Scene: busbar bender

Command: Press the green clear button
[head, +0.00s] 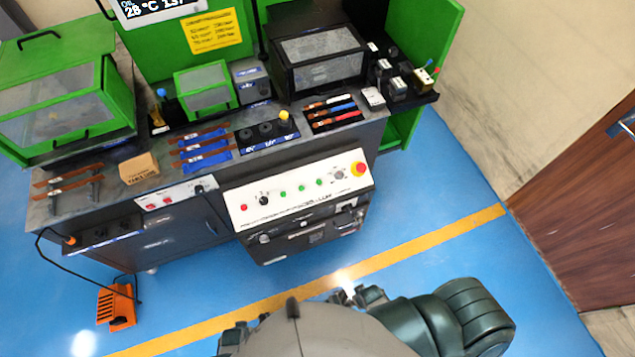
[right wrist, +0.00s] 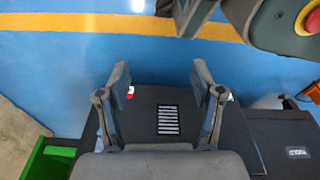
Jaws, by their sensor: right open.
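The white control panel (head: 240,204) is on the front of the bench in the head view. It carries several green buttons, including one at left (head: 283,194), one in the middle (head: 302,187) and one at right (head: 319,182). Their labels are too small to read, so I cannot tell which is clear. My right gripper (head: 357,296) is low in the head view, apart from the panel. In the right wrist view it (right wrist: 162,82) is open and empty. My left gripper (head: 236,332) is partly hidden at the bottom edge; its fingers are unclear.
The panel also has a red button (head: 243,207), a black knob (head: 264,201) and a red emergency stop (head: 359,169). An orange pedal (head: 116,307) stands on the floor.

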